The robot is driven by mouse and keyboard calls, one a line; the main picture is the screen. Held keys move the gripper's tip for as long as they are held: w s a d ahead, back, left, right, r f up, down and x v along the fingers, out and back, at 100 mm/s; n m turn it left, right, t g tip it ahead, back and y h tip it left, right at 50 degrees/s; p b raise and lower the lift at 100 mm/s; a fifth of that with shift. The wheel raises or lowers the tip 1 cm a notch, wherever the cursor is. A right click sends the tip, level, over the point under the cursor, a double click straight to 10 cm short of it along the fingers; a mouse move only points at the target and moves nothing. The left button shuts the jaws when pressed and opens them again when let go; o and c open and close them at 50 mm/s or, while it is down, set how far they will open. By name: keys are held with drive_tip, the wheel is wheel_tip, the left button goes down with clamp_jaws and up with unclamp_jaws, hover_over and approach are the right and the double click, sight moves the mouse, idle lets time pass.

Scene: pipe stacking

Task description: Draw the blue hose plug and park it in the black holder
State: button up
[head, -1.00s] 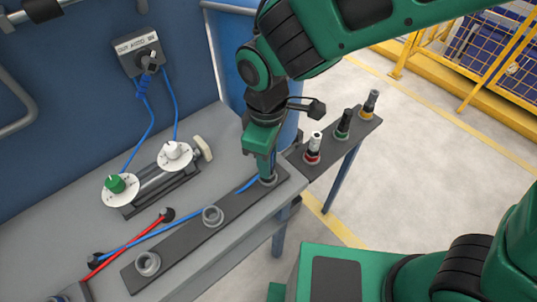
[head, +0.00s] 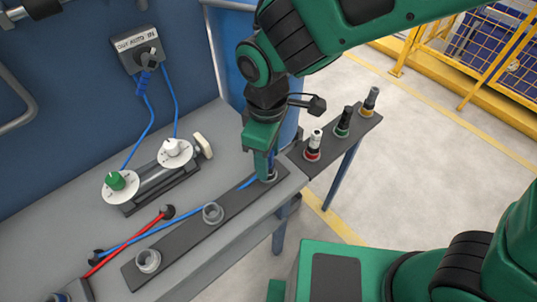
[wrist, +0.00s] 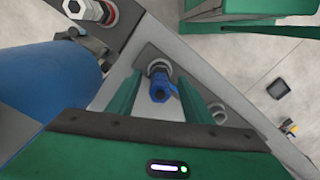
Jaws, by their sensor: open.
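The blue hose plug (wrist: 162,88) stands at a grey ring socket in the wrist view, between my gripper's two green fingers. Its lower end is hidden by its own body. My gripper (wrist: 155,95) is open around it, with gaps on both sides. In the head view my gripper (head: 266,172) is over the far-right ring of the black holder (head: 182,240), a dark strip with ring sockets along the bench front. There the fingers mostly hide the plug. The blue hose (head: 150,234) runs along the bench to that end.
The middle ring (head: 213,213) and near ring (head: 148,261) look empty. A side rack (head: 325,152) carries red-, green- and yellow-ringed pieces. A valve unit (head: 155,184) with white discs, a red hose (head: 125,244) and a wall switch box (head: 138,50) are left of my arm.

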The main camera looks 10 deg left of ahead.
wheel_tip(320, 180, up, 10)
drive_tip(key=shift+w+r, duration=0.1)
drive_tip(key=w+d+m, duration=0.4)
drive_tip(key=d+m, duration=0.1)
drive_tip(key=d, duration=0.9)
drive_tip(key=w+d+m, duration=0.3)
drive_tip(key=d+m, duration=0.3)
drive_tip(key=d, duration=0.7)
drive_tip(key=s+d+m, duration=0.5)
drive_tip(key=s+d, duration=0.2)
drive_tip(key=d, duration=0.3)
drive_tip(key=s+d+f+m, duration=0.1)
drive_tip(key=s+d+m, duration=0.5)
drive_tip(key=d, duration=0.4)
drive_tip(key=shift+s+f, duration=0.3)
drive_tip(key=shift+s, duration=0.2)
